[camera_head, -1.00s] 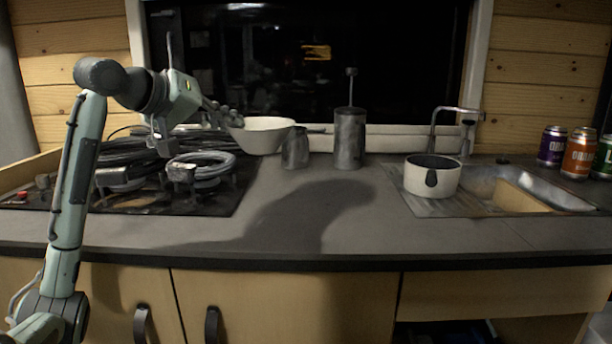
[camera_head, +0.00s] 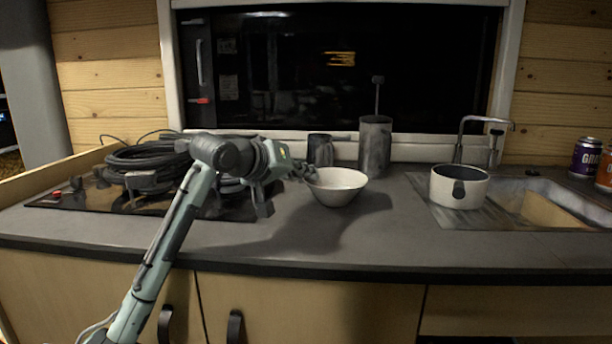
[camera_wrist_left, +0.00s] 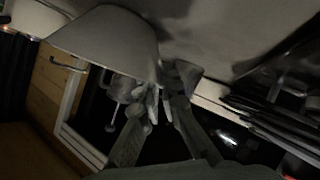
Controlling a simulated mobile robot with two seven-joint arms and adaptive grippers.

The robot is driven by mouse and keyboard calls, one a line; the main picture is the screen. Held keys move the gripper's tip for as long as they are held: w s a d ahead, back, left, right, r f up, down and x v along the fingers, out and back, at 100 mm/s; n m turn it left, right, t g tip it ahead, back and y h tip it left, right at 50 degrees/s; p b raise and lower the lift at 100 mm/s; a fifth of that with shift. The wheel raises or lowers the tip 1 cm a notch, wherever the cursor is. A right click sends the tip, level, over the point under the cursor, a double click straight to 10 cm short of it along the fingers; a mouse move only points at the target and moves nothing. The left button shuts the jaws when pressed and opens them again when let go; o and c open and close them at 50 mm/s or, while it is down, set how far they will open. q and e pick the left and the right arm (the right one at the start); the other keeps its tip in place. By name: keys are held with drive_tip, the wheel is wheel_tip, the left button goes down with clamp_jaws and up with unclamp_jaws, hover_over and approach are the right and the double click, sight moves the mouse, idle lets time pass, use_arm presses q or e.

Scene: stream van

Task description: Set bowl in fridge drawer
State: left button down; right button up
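A white bowl (camera_head: 337,187) is over the grey counter, in front of the small dark canister. My left gripper (camera_head: 305,172) reaches it from the left, with its fingertips at the bowl's left rim. In the left wrist view the bowl (camera_wrist_left: 105,32) fills the upper left, and the fingers (camera_wrist_left: 163,85) meet at its rim, seemingly pinching it. The bowl looks nearly upright; I cannot tell how far it is above the counter. My right gripper is not in view. I cannot make out a fridge drawer among the cabinet fronts.
A stove with coiled black cables (camera_head: 150,165) is at left. A small canister (camera_head: 320,150) and a tall grey canister (camera_head: 375,146) stand behind the bowl. A white pot (camera_head: 459,187) sits beside the sink (camera_head: 510,200). The front middle counter is clear.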

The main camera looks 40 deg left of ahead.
use_arm(q)
drive_tip(key=c, duration=1.7)
unclamp_jaws()
